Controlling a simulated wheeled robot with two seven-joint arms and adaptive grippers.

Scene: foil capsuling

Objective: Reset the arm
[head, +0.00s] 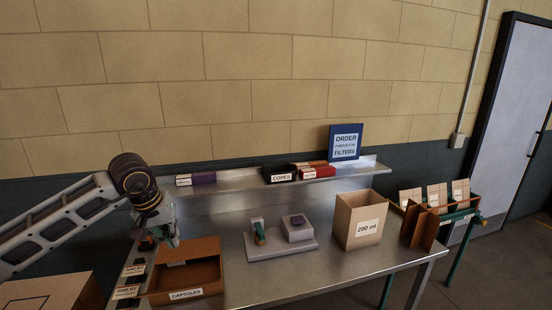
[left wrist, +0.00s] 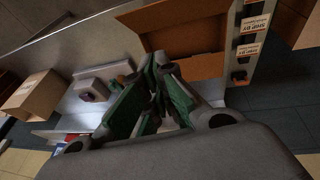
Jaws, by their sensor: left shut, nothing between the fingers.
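My left arm comes in from the left in the head view, and my left gripper (head: 168,236) hangs over the metal table's left part. It points down above the back left edge of the open brown capsules box (head: 188,293). In the left wrist view the green fingers of the left gripper (left wrist: 155,92) are closed together with nothing between them. The brown box (left wrist: 208,62) lies beyond the fingertips in that view. My right gripper shows in neither view.
A grey fixture (head: 283,249) with a small green-topped piece stands mid-table, left of the tan 200 ml box (head: 362,222). A raised shelf (head: 240,180) with small boxes and a blue sign (head: 346,142) runs along the back. Labelled cards (head: 127,292) line the left edge.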

